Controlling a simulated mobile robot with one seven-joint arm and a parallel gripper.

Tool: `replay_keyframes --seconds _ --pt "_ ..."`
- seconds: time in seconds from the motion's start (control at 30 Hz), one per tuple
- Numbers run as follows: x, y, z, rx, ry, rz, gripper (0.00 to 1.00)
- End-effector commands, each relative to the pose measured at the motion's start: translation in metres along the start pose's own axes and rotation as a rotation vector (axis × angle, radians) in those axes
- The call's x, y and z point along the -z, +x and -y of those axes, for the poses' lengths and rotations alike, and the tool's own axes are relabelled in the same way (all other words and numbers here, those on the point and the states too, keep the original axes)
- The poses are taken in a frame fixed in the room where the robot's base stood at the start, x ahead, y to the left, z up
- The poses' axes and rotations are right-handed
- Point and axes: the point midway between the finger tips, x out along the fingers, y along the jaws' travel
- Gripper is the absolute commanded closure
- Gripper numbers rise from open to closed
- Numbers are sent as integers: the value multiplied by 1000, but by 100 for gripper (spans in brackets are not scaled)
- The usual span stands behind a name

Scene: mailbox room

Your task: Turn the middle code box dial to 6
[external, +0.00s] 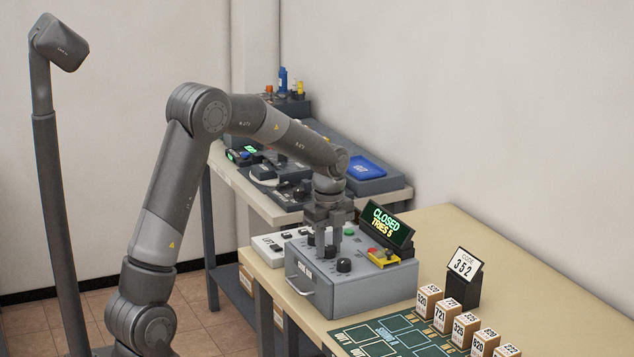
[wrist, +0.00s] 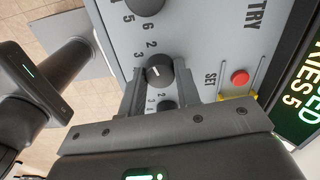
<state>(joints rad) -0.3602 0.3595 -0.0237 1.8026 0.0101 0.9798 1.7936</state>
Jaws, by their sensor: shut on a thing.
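The grey code box (external: 350,288) stands on the wooden table with a row of black dials on top. My gripper (external: 331,240) points down over it. In the wrist view its fingers (wrist: 158,82) are on either side of the middle dial (wrist: 158,71) and shut on it. The dial has a white pointer line; the number it points at is too unclear to read. One outer dial (wrist: 145,4) shows at the top edge. The other outer dial (wrist: 168,105) is partly hidden by my gripper. The display (external: 386,223) reads "CLOSED" and "TRIES 5".
A red SET button (wrist: 240,77) is beside the dials. Several numbered blocks (external: 465,328) and a green mat (external: 390,338) lie at the front right. Another table with devices (external: 365,168) is behind.

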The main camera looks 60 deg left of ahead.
Motion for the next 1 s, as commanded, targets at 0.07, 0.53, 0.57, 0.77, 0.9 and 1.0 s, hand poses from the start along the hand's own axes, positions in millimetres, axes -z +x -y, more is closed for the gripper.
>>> replay_keyframes --seconds 0.07,0.53,0.57,0.77,0.9,1.0 --pt "0 0 0 0 -51 0 93" --pt "1 0 0 1 -483 0 93" --pt "1 0 0 1 -512 0 93" --pt "1 0 0 1 -701 0 93" --pt "1 0 0 1 -835 0 93" --pt "1 0 0 1 -930 -1 93"
